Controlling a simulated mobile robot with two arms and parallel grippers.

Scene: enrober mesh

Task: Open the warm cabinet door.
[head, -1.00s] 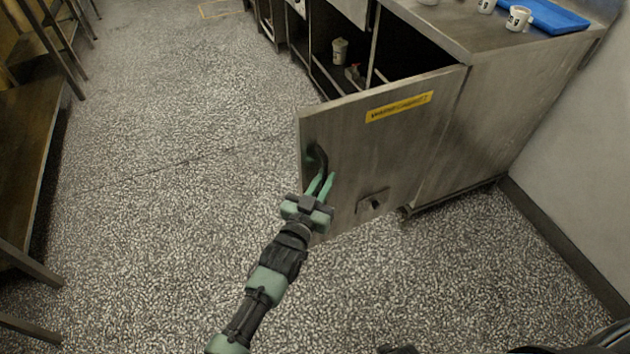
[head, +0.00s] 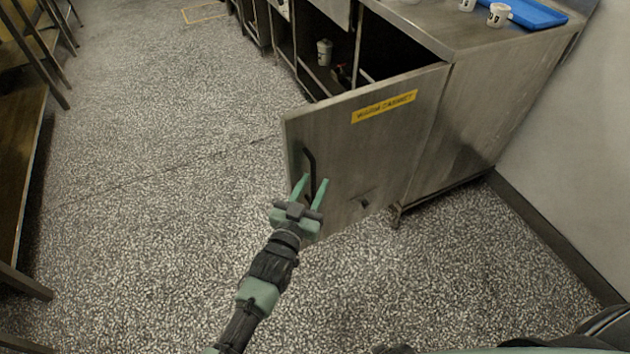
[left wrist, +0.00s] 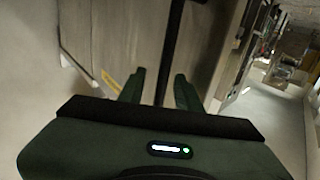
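The warm cabinet door (head: 370,150) is a steel panel with a yellow label (head: 384,107). It stands swung well out from the cabinet (head: 470,120), and the dark inside shows behind it. Its dark bar handle (head: 309,165) is near its free edge. My left gripper (head: 312,182) is at the handle's lower part with its fingers spread apart. In the left wrist view the dark handle bar (left wrist: 171,45) runs up between the two fingers (left wrist: 158,90), with gaps beside it. My right gripper is not in view.
The counter top holds a blue tray (head: 535,14) and white cups (head: 498,14). A white container (head: 324,52) stands inside the open cabinet run. A table (head: 20,150) is at the left, a wall (head: 560,150) at the right. The speckled floor between is clear.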

